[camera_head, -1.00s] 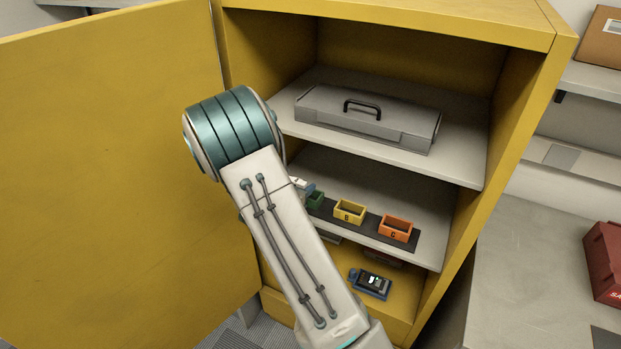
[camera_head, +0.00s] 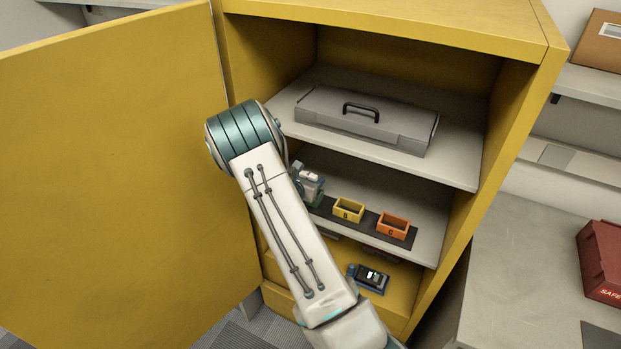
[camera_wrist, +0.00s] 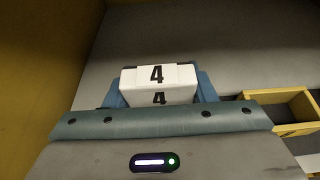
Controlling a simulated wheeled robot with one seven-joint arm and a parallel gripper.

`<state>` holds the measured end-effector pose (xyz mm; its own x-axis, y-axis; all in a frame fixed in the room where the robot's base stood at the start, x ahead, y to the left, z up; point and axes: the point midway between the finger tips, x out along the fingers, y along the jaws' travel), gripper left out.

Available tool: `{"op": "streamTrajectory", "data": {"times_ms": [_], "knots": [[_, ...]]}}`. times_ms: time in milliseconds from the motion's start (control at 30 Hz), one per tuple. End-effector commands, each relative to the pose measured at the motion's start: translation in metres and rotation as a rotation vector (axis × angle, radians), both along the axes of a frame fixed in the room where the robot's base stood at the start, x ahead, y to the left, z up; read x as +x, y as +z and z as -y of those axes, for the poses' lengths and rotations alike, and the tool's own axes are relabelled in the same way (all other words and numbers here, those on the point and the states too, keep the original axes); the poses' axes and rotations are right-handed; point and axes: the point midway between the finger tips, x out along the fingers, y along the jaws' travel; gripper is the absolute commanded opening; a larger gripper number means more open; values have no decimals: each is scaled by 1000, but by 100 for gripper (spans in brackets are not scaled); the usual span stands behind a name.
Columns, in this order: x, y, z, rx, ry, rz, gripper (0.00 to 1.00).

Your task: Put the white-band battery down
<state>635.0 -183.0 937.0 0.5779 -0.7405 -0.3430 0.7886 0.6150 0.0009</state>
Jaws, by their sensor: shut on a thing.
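My gripper (camera_wrist: 160,95) is shut on the white-band battery (camera_wrist: 158,74); the battery's white faces show a black 4 in the wrist view, with blue fingers on both sides. In the head view my gripper (camera_head: 311,184) is inside the yellow cabinet, over the left end of the middle shelf, largely hidden behind my arm. The yellow bin (camera_head: 348,210) marked B stands just right of it; it also shows at the right in the wrist view (camera_wrist: 285,113). The orange bin (camera_head: 393,226) marked C stands further right. The battery's underside and what is beneath it are hidden.
A grey case (camera_head: 366,121) lies on the upper shelf. A dark device (camera_head: 369,279) lies on the cabinet floor. The cabinet door (camera_head: 110,170) stands open at the left. A red box (camera_head: 603,262) sits on the bench at the right.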

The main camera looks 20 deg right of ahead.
Motion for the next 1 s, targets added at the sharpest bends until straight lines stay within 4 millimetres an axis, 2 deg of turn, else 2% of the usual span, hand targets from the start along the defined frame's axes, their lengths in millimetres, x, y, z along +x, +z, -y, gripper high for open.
{"op": "streamTrajectory", "data": {"times_ms": [233, 267, 300, 333, 733, 1000], "knots": [[0, -4, 0, 0, 0, 0, 20], [0, -3, 0, 0, 0, 0, 56], [0, -3, 0, 1, 0, -1, 67], [0, -3, 0, 1, 0, -1, 72], [0, 3, 0, 1, 0, -1, 72], [-29, 16, -40, 2, 4, 1, 72]]}}
